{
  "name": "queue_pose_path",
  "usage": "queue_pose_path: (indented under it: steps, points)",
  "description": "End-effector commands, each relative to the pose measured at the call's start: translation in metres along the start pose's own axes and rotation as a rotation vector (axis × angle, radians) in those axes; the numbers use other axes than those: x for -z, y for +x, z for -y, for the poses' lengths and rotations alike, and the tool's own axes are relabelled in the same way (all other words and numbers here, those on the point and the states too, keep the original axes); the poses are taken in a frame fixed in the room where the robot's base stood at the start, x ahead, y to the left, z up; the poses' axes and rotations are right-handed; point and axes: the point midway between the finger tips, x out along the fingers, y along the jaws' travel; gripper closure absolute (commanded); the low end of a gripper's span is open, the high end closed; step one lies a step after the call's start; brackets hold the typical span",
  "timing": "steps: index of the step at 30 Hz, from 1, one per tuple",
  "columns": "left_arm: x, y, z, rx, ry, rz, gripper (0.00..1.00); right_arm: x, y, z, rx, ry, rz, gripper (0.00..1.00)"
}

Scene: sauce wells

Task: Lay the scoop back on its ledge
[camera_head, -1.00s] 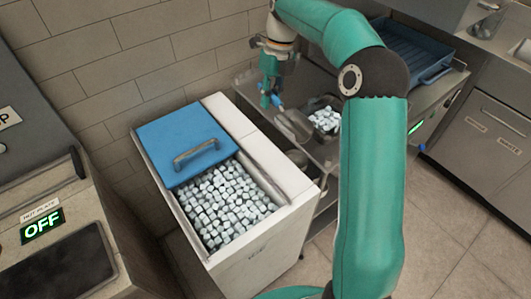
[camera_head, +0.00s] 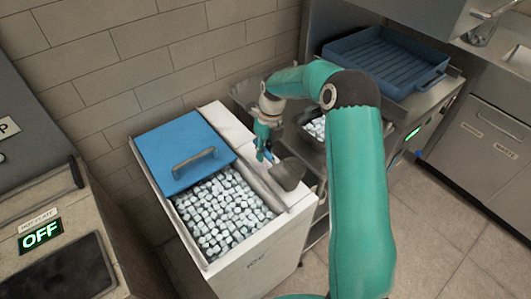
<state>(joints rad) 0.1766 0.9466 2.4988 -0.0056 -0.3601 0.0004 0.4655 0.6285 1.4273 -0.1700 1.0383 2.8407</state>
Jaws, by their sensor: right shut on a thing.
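The scoop (camera_head: 287,174) is a grey metal scoop with a blue handle. My right gripper (camera_head: 264,154) is shut on its handle and holds it over the right side of the white ice bin. The ledge (camera_head: 234,137) looks to be the white top strip along the right of the bin's opening; the scoop and gripper cover part of it. I cannot tell whether the scoop touches the ledge. My left gripper is not in view.
The ice bin (camera_head: 253,259) is full of ice cubes (camera_head: 220,212), with a blue lid (camera_head: 179,152) over its back part. A metal well of ice (camera_head: 316,128) stands behind my right arm. A blue rack (camera_head: 385,62) is at the back right. A hot plate (camera_head: 65,275) showing OFF is at the left.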

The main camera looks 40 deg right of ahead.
Motion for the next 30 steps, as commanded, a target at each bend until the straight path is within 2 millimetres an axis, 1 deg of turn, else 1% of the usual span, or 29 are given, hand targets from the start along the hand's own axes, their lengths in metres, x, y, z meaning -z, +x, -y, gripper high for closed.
queue_pose_path:
  steps: [1, 3, 10, 11, 12, 15, 25, 28, 30]
  points:
    - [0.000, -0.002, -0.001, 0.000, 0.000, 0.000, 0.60, 0.001, 0.006, 0.001, -0.001, 0.001, -0.003, 1.00]
    - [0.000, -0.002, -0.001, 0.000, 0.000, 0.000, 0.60, 0.000, 0.012, 0.003, 0.000, 0.001, -0.002, 1.00]
    - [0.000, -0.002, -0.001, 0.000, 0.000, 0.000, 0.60, 0.000, 0.014, 0.003, 0.000, 0.000, 0.000, 1.00]
    - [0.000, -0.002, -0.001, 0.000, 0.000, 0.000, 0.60, 0.000, 0.015, 0.003, 0.000, 0.000, 0.000, 0.77]
    - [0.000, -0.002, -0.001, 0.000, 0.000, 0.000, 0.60, 0.000, 0.015, 0.003, 0.000, -0.001, 0.000, 0.70]
    - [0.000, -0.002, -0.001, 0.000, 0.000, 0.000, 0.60, 0.000, 0.014, 0.003, 0.000, -0.001, 0.000, 0.55]
    - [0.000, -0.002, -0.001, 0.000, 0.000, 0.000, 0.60, -0.001, 0.013, 0.003, 0.001, -0.001, 0.001, 0.55]
    - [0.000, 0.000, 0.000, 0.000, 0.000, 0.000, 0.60, -0.001, 0.006, 0.003, 0.001, -0.001, 0.002, 0.55]
    - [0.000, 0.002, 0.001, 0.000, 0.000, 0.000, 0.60, -0.002, -0.002, 0.003, 0.002, -0.001, 0.004, 0.55]
